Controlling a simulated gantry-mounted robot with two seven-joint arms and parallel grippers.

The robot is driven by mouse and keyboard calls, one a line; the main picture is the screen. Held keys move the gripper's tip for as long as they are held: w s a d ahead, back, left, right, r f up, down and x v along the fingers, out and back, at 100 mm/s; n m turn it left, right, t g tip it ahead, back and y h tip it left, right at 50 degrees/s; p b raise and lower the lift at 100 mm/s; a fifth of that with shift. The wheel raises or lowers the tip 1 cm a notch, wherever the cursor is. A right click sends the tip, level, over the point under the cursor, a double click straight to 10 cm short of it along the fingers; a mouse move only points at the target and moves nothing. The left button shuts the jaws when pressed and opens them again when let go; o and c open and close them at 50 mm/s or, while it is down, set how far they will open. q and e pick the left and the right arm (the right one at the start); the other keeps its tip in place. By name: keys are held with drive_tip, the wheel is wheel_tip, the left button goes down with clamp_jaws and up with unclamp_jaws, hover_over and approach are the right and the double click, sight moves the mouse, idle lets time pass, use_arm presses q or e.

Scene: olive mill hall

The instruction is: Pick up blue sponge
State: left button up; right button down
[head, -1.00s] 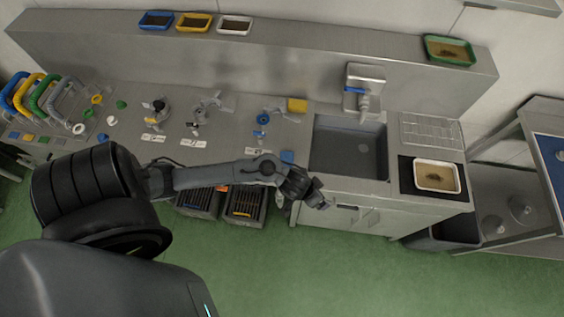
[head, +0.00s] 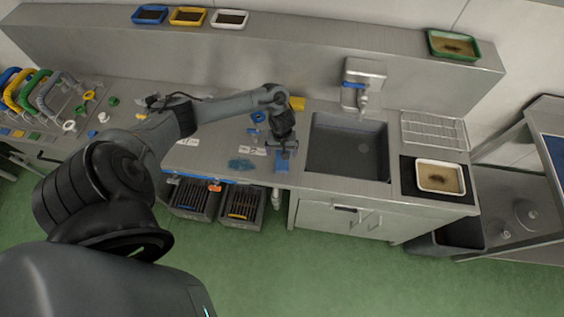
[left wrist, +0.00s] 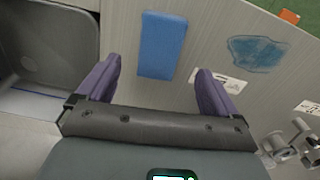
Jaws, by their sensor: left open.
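The blue sponge (head: 282,166) lies on the steel counter just left of the sink, near the front edge. In the left wrist view the sponge (left wrist: 162,45) is a flat blue rectangle, ahead of and between the fingers. My left gripper (head: 284,148) is over the counter beside the sponge; in the left wrist view the gripper (left wrist: 158,85) is open with purple fingers apart and nothing between its tips. The sponge appears clear of both fingers. My right gripper is not in view.
A blue translucent patch (head: 241,164) lies left of the sponge. The sink (head: 346,150) is to the right. A yellow block (head: 297,103) stands behind the gripper. White labels (head: 252,151) and metal fittings are nearby on the counter.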

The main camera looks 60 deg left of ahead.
use_arm(q)
drive_tip(key=shift+w+f+b, duration=0.1)
drive_tip(key=shift+f+b, duration=0.4)
drive_tip(key=shift+f, duration=2.7)
drive_tip(key=c, duration=1)
drive_tip(key=shift+r, duration=0.15)
drive_tip(key=shift+r, duration=0.6)
wheel_tip(320, 180, up, 3)
drive_tip(key=shift+f+p, duration=0.15)
drive_tip(key=shift+p, duration=0.35)
drive_tip(key=s+d+r+p, duration=0.1)
drive_tip(key=s+d+r, duration=0.1)
drive_tip(key=d, duration=0.1)
drive_tip(key=s+d+r+p, duration=0.1)
drive_tip(key=s+d+r, duration=0.1)
drive_tip(key=d, duration=0.1)
drive_tip(key=s+d+r+p, duration=0.1)
drive_tip(key=s+d+r, duration=0.1)
drive_tip(key=d, duration=0.2)
drive_tip(key=shift+s+r, duration=0.15)
drive_tip(key=shift+r, duration=0.25)
